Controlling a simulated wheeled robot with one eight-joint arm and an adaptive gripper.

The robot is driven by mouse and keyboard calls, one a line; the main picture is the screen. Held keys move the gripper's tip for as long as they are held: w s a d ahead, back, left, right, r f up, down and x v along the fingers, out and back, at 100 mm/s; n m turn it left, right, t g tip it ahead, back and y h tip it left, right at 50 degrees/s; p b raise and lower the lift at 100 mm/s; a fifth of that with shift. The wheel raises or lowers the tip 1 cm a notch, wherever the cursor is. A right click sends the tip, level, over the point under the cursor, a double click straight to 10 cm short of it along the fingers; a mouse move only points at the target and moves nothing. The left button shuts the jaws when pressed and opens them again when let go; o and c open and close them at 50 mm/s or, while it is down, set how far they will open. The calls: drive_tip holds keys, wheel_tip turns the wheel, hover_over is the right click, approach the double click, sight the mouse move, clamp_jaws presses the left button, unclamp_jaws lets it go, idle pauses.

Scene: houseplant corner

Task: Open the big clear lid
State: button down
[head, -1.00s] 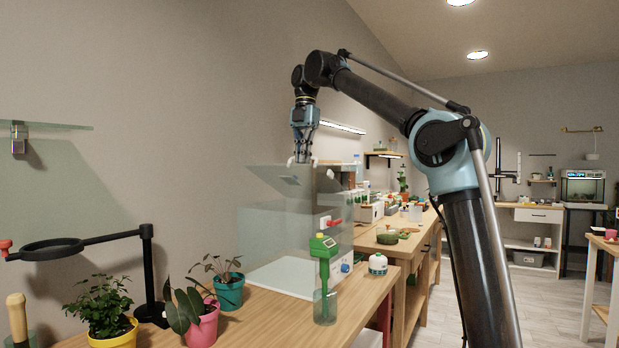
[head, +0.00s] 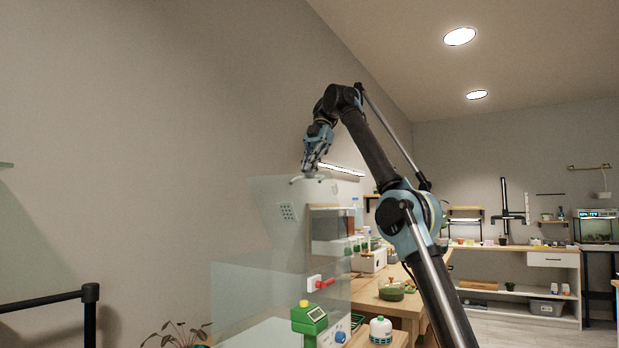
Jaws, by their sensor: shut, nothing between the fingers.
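The big clear lid (head: 268,225) belongs to a clear box (head: 250,295) on the bench in the head view. The lid is tilted up steeply above the box, and its small dotted vent (head: 287,212) faces me. My gripper (head: 312,179) is at the upper edge of the lid, with its fingers shut and nothing between them. I cannot tell whether the fingertips touch the lid. A red handle (head: 319,284) shows at the right side of the box.
A black stand (head: 89,310) and a plant (head: 178,334) are at lower left. Benches with goods run behind on the right.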

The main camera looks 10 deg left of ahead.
drive_tip(key=shift+w+d+r+g, duration=0.15)
drive_tip(key=shift+w+g, duration=0.1)
drive_tip(key=shift+w, duration=0.15)
drive_tip(key=shift+w+d+r+g, duration=0.1)
drive_tip(key=shift+w+d+g, duration=0.05)
drive_tip(key=shift+w+g, duration=0.15)
drive_tip(key=shift+w, duration=0.1)
